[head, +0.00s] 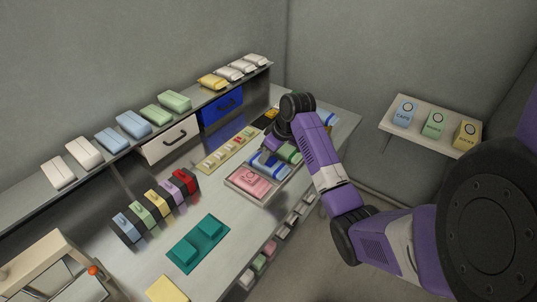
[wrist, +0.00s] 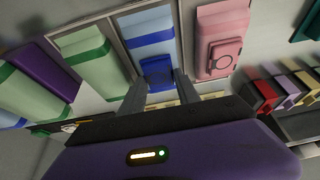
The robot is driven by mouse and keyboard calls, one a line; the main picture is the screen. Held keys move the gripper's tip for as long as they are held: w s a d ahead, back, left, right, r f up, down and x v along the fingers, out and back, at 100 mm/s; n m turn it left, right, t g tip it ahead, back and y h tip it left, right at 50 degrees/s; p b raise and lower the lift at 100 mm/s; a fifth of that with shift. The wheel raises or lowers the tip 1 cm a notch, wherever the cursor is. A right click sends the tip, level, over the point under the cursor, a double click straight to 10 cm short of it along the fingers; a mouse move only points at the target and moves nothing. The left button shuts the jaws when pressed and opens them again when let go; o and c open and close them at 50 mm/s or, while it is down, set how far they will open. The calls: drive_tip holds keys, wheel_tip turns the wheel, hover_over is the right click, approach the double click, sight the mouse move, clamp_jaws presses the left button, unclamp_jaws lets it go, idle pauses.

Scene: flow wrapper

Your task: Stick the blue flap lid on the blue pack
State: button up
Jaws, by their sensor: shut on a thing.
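My gripper (wrist: 160,88) is shut on the blue flap lid (wrist: 158,70), which shows dark blue between the two fingers in the wrist view. The blue pack (wrist: 146,22) is light blue with a darker blue band and lies in a tray compartment. The lid is at the near end of the pack in the wrist view; I cannot tell whether they touch. In the head view the blue pack (head: 272,170) lies beside the pink pack, under my gripper, and my arm hides the lid there.
A pink pack (wrist: 221,30) with a round-marked lid lies on one side of the blue pack, a green pack (wrist: 88,55) on the other. A pale yellow strip (head: 229,151) with small pieces lies behind.

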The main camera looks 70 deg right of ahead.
drive_tip(key=shift+f, duration=0.25)
idle(0.7)
drive_tip(key=o, duration=1.4)
drive_tip(key=shift+c, duration=0.2)
drive_tip(key=v, duration=0.7)
drive_tip(key=shift+s+r+b, duration=0.2)
drive_tip(key=shift+r+b, duration=0.1)
drive_tip(key=shift+r, duration=0.05)
